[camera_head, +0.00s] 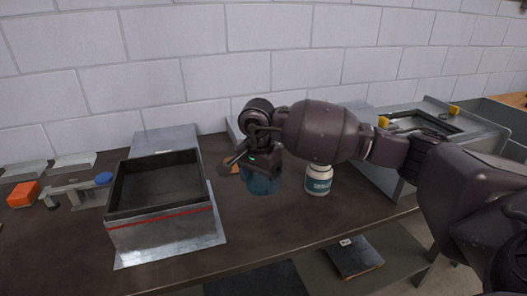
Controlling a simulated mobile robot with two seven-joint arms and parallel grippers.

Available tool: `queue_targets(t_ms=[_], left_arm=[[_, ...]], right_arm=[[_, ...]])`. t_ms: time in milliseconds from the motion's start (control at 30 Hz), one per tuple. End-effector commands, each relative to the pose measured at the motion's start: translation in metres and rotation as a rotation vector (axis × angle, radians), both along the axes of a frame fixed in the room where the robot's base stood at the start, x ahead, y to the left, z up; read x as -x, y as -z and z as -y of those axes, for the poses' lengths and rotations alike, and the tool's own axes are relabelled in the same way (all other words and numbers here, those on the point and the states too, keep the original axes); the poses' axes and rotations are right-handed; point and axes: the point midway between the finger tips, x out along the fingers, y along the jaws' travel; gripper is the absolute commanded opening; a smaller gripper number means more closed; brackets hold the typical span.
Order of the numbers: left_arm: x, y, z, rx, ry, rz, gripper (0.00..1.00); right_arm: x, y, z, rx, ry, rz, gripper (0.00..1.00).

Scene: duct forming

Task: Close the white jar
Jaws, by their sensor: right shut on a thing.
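The white jar (319,181) stands upright on the dark table, with a blue band on its label. My right arm crosses in front of its top, so I cannot tell whether a lid is on it. My right gripper (240,163) is to the left of the jar, apart from it, pointing left and down. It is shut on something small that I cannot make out. A teal container (262,185) stands just below and behind the gripper, its top hidden. A small orange patch (235,169) shows beside the fingers. My left gripper is not in view.
A grey metal duct box (160,235) with a dark open frame stands left. Farther left are a clamp-like tool with a blue knob (103,179) and an orange block (23,195). A metal box (375,178) stands behind my arm. The table front between duct and jar is clear.

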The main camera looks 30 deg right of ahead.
Motion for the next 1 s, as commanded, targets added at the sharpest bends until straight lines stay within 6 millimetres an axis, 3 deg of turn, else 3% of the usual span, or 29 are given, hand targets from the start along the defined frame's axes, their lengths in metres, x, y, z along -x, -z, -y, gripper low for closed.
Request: queue_targets(t_ms=[300, 500, 700, 1000], left_arm=[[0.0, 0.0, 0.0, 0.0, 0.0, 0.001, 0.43], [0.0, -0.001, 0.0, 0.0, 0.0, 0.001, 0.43], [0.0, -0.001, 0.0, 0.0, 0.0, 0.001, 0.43], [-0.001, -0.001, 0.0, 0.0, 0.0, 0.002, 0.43]], right_arm=[[0.052, 0.037, -0.061, -0.014, -0.728, -0.018, 0.53], [0.078, 0.049, -0.085, -0.028, -1.049, -0.018, 0.53], [0.088, 0.053, -0.095, -0.033, -1.179, -0.014, 0.53], [0.089, 0.053, -0.095, -0.034, -1.187, -0.014, 0.53]])
